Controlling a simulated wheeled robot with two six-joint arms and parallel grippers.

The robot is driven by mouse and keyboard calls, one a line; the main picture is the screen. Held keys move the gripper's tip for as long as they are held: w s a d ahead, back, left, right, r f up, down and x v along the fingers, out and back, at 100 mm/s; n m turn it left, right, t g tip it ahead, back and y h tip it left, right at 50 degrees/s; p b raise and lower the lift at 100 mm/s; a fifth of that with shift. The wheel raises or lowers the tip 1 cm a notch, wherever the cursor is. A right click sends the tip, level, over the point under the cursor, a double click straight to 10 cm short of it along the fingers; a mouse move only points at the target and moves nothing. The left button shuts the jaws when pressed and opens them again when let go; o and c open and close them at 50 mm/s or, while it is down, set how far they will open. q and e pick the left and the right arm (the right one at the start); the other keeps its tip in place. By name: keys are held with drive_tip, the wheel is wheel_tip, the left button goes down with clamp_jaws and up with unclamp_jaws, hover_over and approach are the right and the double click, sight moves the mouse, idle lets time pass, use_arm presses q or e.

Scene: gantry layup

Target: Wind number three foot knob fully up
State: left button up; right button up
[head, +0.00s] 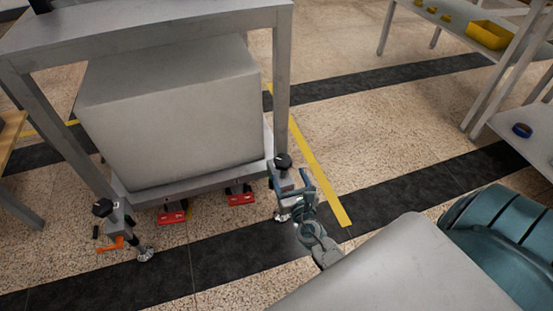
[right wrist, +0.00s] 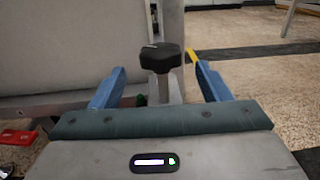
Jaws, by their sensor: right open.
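A black foot knob (head: 283,160) tops the levelling foot at the right front leg of the grey metal frame (head: 282,75). My right gripper (head: 290,182) is at this knob, with its jaws open. In the right wrist view the black knob (right wrist: 160,58) stands upright between the two blue fingers, with a visible gap on each side. A second black knob (head: 102,207) tops the foot at the left front leg. I cannot read any foot numbers. My left gripper is not in view.
A large grey box (head: 170,115) sits inside the frame. Red blocks (head: 241,199) lie on the floor under it, and an orange piece (head: 115,244) lies by the left foot. A shelf with a yellow bin (head: 489,35) stands at the upper right. Floor to the frame's right is clear.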

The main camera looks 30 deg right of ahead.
sight(280, 155)
drive_tip(key=x, duration=0.9)
drive_tip(key=shift+f, duration=0.1)
drive_tip(key=c, duration=1)
